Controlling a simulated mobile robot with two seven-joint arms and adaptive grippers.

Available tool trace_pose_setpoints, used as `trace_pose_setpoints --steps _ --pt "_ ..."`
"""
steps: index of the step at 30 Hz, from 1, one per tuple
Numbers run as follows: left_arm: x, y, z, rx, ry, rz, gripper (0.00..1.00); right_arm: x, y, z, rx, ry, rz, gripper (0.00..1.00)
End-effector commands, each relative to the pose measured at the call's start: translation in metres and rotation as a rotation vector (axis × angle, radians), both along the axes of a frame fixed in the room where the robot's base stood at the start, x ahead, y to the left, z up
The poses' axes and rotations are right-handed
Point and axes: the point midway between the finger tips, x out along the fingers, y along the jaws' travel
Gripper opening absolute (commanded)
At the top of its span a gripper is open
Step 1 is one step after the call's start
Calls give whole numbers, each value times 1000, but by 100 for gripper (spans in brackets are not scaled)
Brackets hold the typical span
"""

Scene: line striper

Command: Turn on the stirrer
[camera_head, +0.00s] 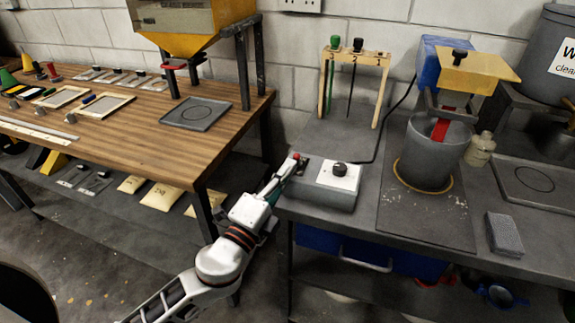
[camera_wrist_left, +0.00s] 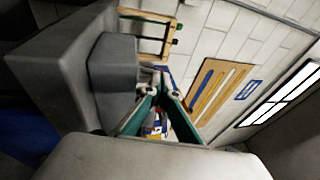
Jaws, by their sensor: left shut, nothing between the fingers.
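The stirrer has a blue motor head (camera_head: 430,60) above a grey bucket (camera_head: 430,150), with a red part reaching down into it. A grey control box (camera_head: 322,193) with a white plate and a black knob (camera_head: 340,169) sits at the bench's left front; a black cable runs behind it. My left gripper (camera_head: 297,160) is shut and empty at the box's left edge, left of the knob. A small red spot shows at its fingertips; I cannot tell whether they touch it. In the left wrist view the green fingers (camera_wrist_left: 162,95) show beside a grey block. My right gripper is not in view.
A wooden rack (camera_head: 383,62) with green and black knobbed rods stands behind the box. A grey sponge-like block (camera_head: 504,235) lies at the right front. A wooden table (camera_head: 130,128) with a yellow hopper (camera_head: 190,42) stands left, across a gap.

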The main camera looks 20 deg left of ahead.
Motion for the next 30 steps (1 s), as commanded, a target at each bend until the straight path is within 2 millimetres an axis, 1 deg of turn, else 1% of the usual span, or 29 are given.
trace_pose_setpoints --steps 5,30 --pt "5 -1 1 0 0 0 0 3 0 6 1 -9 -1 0" --pt "7 -2 6 -2 -1 -1 0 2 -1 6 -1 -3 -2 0"
